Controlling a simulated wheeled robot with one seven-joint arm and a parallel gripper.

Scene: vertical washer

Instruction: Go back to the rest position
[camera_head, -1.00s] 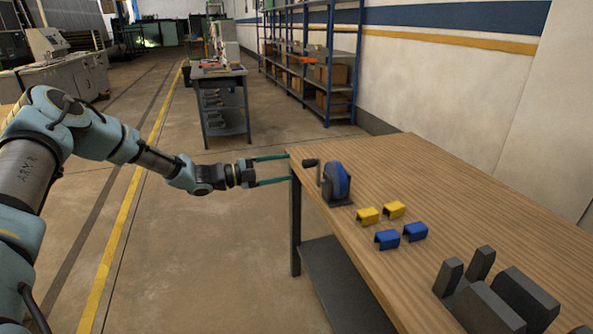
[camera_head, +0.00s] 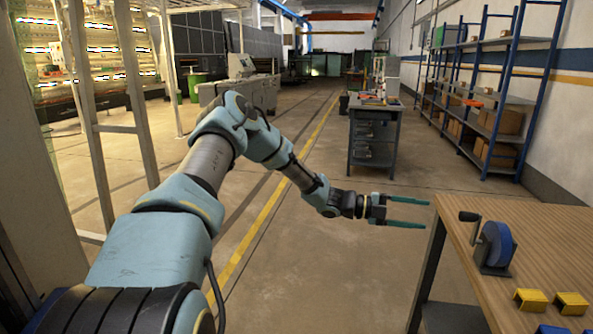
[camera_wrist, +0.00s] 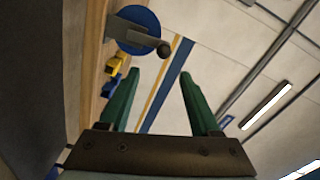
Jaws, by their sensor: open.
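My gripper (camera_head: 418,212) is open and empty, with its two green fingers apart. In the head view it points right and is beside the left edge of the wooden table. In the wrist view my gripper (camera_wrist: 160,92) shows both fingers spread with nothing between them. My arm reaches across the head view from the lower left.
The wooden table (camera_head: 555,235) stands at the right. On it are a blue wheel with a crank (camera_head: 496,245) and yellow clips (camera_head: 531,299), with blue ones partly cut off. A workbench (camera_head: 374,135) and shelves (camera_head: 480,115) stand farther back. The floor left of the table is clear.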

